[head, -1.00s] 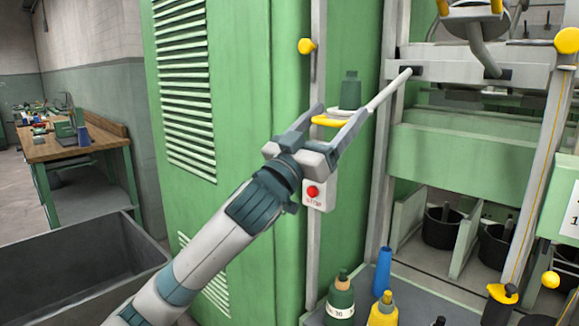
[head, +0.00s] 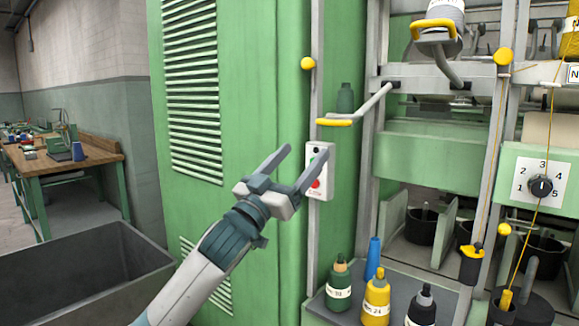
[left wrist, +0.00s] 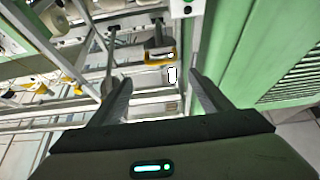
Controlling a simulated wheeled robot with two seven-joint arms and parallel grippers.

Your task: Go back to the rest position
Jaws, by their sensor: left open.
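My left gripper (head: 293,168) is open and empty in the head view, in front of the green cabinet (head: 262,80). Its fingers point up and to the right, just left of the white switch box (head: 328,165) with a red button. In the left wrist view its two fingers (left wrist: 160,95) are spread with nothing between them. A yellow-edged holder (head: 336,122) on a grey arm is above and right of the gripper, apart from it. My right gripper is not in view.
A grey tray (head: 425,278) at the lower right holds a green bottle (head: 339,288), a yellow bottle (head: 376,300), a black bottle (head: 421,308) and a blue cone (head: 373,258). A dark open bin (head: 95,235) stands lower left. A workbench (head: 75,160) is behind it.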

